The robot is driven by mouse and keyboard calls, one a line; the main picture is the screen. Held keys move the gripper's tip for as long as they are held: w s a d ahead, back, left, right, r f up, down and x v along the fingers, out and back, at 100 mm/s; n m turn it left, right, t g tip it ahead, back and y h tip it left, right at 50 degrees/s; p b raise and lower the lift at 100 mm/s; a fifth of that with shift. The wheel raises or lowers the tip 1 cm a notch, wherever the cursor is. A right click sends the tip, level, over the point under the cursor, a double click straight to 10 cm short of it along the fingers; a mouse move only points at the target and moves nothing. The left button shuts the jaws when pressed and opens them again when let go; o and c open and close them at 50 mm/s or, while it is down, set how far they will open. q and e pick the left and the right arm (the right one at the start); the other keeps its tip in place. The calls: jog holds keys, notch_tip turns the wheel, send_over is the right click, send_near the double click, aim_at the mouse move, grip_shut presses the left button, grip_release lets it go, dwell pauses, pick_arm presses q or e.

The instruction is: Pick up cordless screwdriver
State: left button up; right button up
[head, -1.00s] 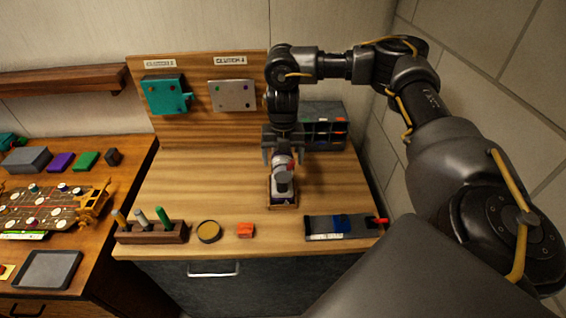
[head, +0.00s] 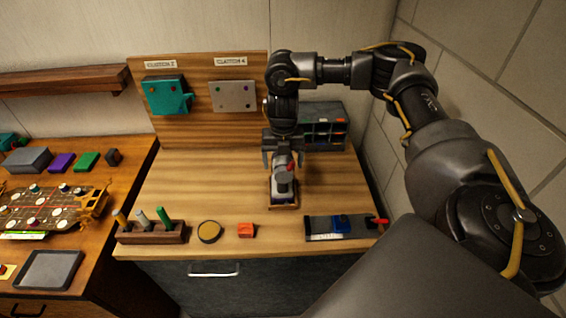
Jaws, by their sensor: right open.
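The cordless screwdriver (head: 283,185) stands upright in a small wooden holder (head: 283,206) on the right-hand bench. It has a grey and white body with a red part near its top. My right gripper (head: 283,163) points down from above, open, with its fingers at either side of the screwdriver's upper part. I cannot tell whether the fingers touch it. My left gripper is not in view.
A compartment organizer (head: 323,127) stands behind. A wall is close at right.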

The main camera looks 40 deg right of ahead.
jog(key=shift+c, duration=0.4)
jog(key=c, duration=1.4)
jog(key=shift+w+r, duration=0.1)
jog(key=shift+r, duration=0.05)
